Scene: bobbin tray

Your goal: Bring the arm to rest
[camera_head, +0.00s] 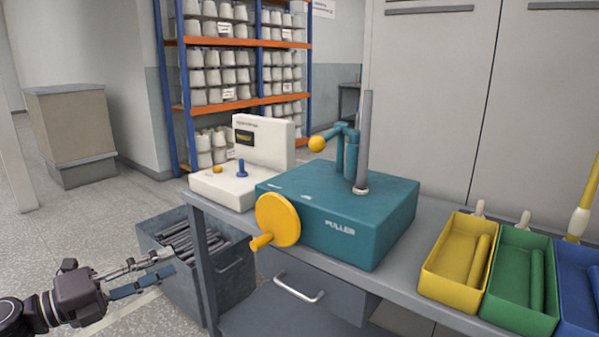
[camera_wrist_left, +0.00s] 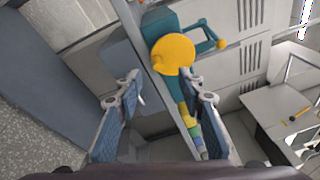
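My left gripper (camera_head: 168,264) is at the lower left of the head view, in front of the grey bin and left of the bench. Its two fingers are apart, with nothing held between them. In the left wrist view the fingers (camera_wrist_left: 161,82) also stand wide apart, with the bench and the teal puller machine beyond them. The gripper appears clear of the bench. My right arm and right gripper are not in view.
The workbench (camera_head: 400,291) bears a teal puller (camera_head: 330,222) with a yellow handwheel (camera_head: 278,220), a white instrument (camera_head: 222,188), and yellow (camera_head: 433,275), green (camera_head: 500,303) and blue (camera_head: 574,315) trays. A grey bin (camera_head: 210,286) holds dark rods.

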